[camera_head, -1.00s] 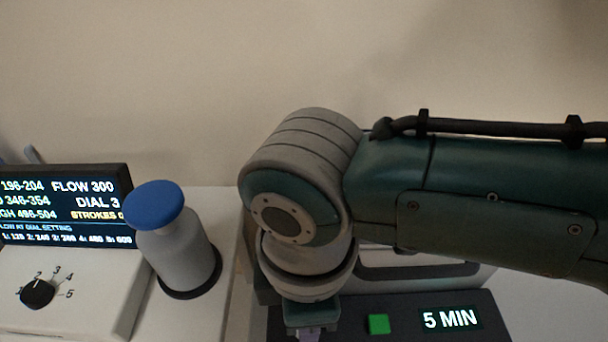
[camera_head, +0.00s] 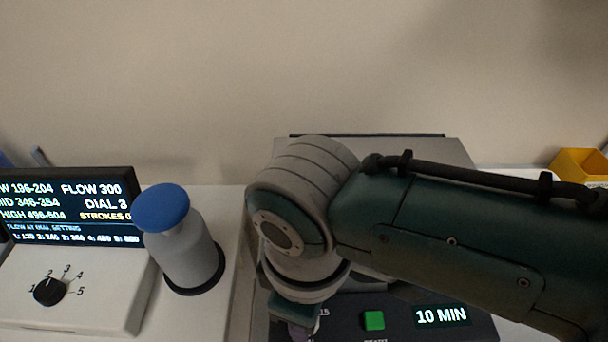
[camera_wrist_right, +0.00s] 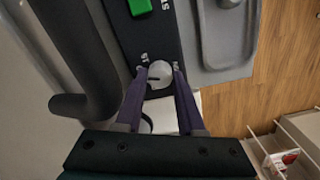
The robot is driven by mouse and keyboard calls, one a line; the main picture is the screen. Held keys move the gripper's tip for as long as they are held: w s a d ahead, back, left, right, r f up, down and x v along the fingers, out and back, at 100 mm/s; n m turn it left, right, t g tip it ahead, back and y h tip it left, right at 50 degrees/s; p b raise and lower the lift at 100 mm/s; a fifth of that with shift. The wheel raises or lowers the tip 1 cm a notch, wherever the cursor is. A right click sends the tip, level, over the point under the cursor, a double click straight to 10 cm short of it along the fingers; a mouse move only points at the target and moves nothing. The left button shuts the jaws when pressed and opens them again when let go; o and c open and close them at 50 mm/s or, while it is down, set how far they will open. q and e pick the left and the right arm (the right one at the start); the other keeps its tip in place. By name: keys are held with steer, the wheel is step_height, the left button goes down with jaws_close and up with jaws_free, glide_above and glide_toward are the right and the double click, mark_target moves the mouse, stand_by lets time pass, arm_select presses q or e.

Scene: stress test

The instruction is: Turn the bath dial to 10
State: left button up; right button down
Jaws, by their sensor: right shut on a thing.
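The bath dial (camera_wrist_right: 160,73) is a pale round knob on the dark front panel, seen in the right wrist view. My right gripper (camera_wrist_right: 160,80) has its two purple fingers on either side of the dial and is shut on it. In the head view my right gripper (camera_head: 303,330) is mostly cut off at the bottom edge, and the dial is hidden behind it. The bath's display (camera_head: 441,315) reads 10 MIN. My left gripper is not in view.
A green button (camera_head: 374,320) sits between my right gripper and the display. A grey bottle with a blue cap (camera_head: 161,208) stands left of my arm. Further left is a box with a black knob (camera_head: 50,291) and screen (camera_head: 70,208). A yellow bin (camera_head: 580,166) is at the right.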

steer(key=c, duration=0.5)
jaws_free()
